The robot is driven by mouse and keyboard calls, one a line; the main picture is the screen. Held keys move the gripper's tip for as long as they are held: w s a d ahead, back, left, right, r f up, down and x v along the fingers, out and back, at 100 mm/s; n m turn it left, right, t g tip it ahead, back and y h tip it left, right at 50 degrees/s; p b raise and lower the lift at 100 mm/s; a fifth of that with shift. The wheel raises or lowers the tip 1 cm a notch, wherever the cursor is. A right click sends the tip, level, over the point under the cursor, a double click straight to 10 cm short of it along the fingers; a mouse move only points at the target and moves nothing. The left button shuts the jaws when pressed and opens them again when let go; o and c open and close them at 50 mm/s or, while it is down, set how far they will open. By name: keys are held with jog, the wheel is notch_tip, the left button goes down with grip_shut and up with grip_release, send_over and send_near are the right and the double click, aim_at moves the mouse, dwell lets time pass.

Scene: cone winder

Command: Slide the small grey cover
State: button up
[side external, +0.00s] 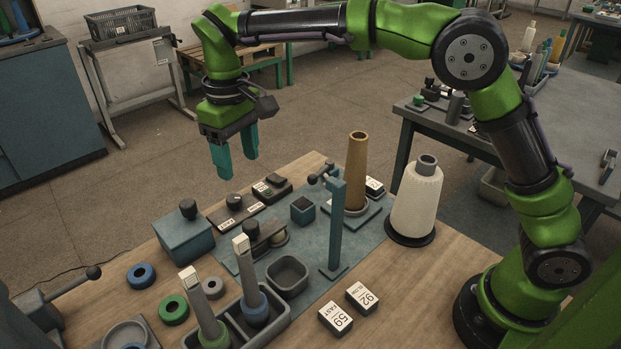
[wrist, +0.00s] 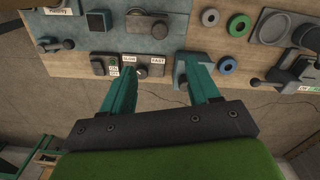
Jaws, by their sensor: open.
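A small dark grey block (side external: 277,187), which looks like the cover, sits beside a white label at the far edge of the work table; it also shows in the wrist view (wrist: 99,66), left of the fingers. I cannot tell for certain that it is the cover. Beside it lies a dial panel (side external: 235,209) marked SLOW and FAST, seen between the fingertips in the wrist view (wrist: 150,69). My gripper (side external: 236,166) is open and empty, its two green fingers pointing down above the table's far edge, apart from everything; it also shows in the wrist view (wrist: 161,75).
A blue-grey box with a knob (side external: 186,236) stands left of the panel. A tall post (side external: 336,225), a tan cone (side external: 357,165) and a white yarn cone (side external: 416,203) stand to the right. Rings and a tray with upright tools (side external: 273,316) are nearer the front.

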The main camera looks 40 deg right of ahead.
aim_at(248, 223)
notch_tip(248, 223, down, 16)
jog(key=shift+r, duration=0.1)
dwell(0.4)
grip_shut()
